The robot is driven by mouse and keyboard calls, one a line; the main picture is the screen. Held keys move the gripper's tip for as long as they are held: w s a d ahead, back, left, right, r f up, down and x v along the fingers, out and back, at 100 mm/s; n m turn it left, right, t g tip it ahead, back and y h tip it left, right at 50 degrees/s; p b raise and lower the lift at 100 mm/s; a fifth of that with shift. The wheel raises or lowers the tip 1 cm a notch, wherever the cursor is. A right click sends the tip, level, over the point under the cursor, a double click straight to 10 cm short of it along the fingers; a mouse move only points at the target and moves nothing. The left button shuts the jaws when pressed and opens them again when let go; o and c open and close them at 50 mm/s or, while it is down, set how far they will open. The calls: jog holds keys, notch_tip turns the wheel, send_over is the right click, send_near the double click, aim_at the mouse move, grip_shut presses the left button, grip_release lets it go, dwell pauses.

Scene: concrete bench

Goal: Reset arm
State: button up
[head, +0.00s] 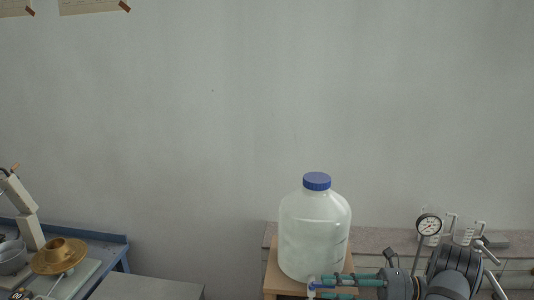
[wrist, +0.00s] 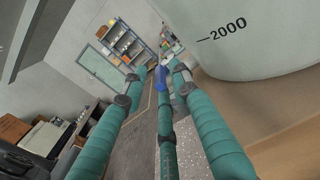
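My gripper (head: 325,286) has teal fingers and comes in from the right at the foot of a large translucent bottle (head: 315,232) with a blue cap. In the wrist view my gripper (wrist: 157,82) shows teal fingers spread apart, so it is open. A small blue tap (head: 312,286) sticks out low on the bottle, at the fingertips. In the wrist view the blue tap (wrist: 160,76) shows between the outer fingers, by the tip of the middle one. I cannot tell whether any finger touches it. The bottle (wrist: 258,35) fills the upper right there, with a 2000 mark.
The bottle stands on a wooden stand (head: 271,268). A pressure gauge (head: 428,225) and clear beakers (head: 465,235) are at the right, near my arm. At the far left a blue-edged bench (head: 110,239) holds a brass-coloured part (head: 60,257). The space above the bottle is clear.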

jog(key=shift+s+d+m+t, duration=0.2)
jog(key=shift+d+m+t, duration=0.1)
jog(key=shift+t, duration=0.2)
jog(key=shift+w, duration=0.1)
jog(key=s+d+g, duration=0.1)
jog(key=d, duration=1.1)
jog(key=a, duration=0.8)
jog(key=w+a, duration=0.1)
jog(key=a, duration=0.3)
jog(key=shift+a+r, duration=0.15)
jog(key=shift+r, duration=0.05)
jog(key=shift+a+t+p, duration=0.1)
jog(key=shift+t+p, duration=0.25)
jog(key=shift+t, duration=0.15)
jog(key=shift+s+f+m+t+h+p, duration=0.1)
jog(key=shift+s+m+t+h+p, duration=0.2)
jog(key=shift+m+t+p, duration=0.4)
jog(key=shift+s+f+m+t+h+p, duration=0.1)
jog(key=shift+s+m+t+h+p, duration=0.2)
jog(key=shift+t, duration=0.6)
